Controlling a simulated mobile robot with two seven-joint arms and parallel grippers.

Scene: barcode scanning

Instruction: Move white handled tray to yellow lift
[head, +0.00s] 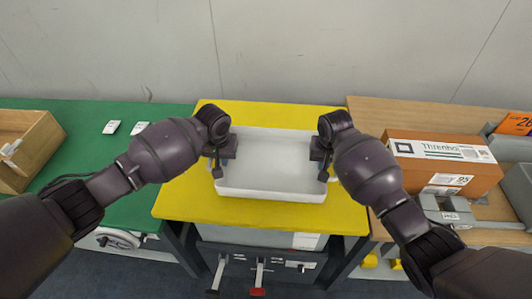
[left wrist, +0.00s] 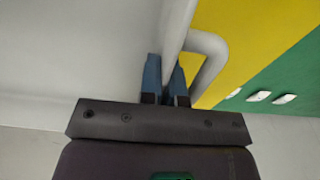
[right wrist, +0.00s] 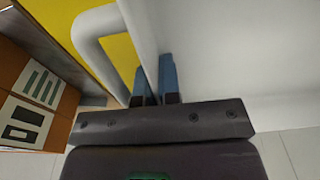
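The white handled tray (head: 270,166) is an empty, shallow box, level on or just above the yellow top of the lift (head: 180,203); any small gap below it cannot be told. My left gripper (head: 219,163) is at the tray's left side. In the left wrist view its blue fingers (left wrist: 166,82) close around the tray's wall, beside the white handle loop (left wrist: 215,55). My right gripper (head: 322,165) is at the tray's right side. In the right wrist view its fingers (right wrist: 155,82) close around the opposite wall, beside that side's handle (right wrist: 90,40).
A green table (head: 90,150) with small white items and a wooden box (head: 35,150) is at left. A wooden table (head: 390,110) at right holds a brown carton (head: 440,165) and grey bins. A grey wall stands behind. Yellow surface is bare in front of the tray.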

